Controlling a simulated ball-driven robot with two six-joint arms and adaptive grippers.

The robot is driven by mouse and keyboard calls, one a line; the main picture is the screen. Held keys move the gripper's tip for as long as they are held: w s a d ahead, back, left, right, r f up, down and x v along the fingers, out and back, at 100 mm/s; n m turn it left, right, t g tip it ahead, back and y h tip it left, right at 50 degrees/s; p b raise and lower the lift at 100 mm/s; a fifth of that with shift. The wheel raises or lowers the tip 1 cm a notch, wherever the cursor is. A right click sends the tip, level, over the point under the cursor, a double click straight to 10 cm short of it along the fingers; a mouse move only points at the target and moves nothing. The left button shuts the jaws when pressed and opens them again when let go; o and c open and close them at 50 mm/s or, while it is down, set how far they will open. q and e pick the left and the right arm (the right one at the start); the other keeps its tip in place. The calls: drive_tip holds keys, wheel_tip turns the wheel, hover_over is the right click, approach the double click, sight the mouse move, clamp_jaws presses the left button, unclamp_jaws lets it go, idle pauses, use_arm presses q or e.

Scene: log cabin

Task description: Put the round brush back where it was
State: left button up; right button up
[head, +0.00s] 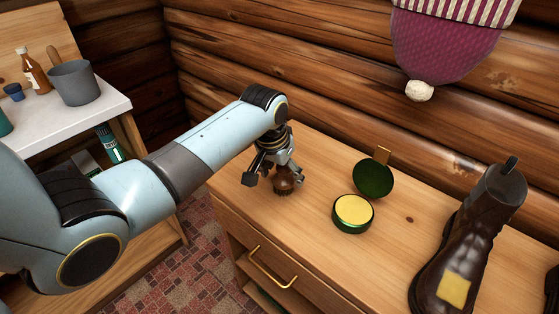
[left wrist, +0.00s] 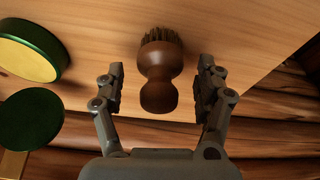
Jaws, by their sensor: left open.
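The round brush (head: 284,186) has a dark brown wooden knob handle and short bristles. It stands on the wooden cabinet top (head: 310,220), left of an open polish tin. My left gripper (head: 269,178) is right over it. In the left wrist view the brush (left wrist: 160,75) lies between the two open fingers of the left gripper (left wrist: 161,85), with a visible gap on both sides. The fingers do not touch it. My right gripper is not in view.
The green tin of yellow polish (head: 352,214) stands right of the brush, its lid (head: 373,179) behind it. A brown boot (head: 470,240) stands farther right. Log walls rise behind.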

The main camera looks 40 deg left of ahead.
use_arm(q)
drive_tip(key=p+v, duration=0.1)
drive_tip(key=v, duration=1)
drive_tip(key=shift+r, duration=0.2)
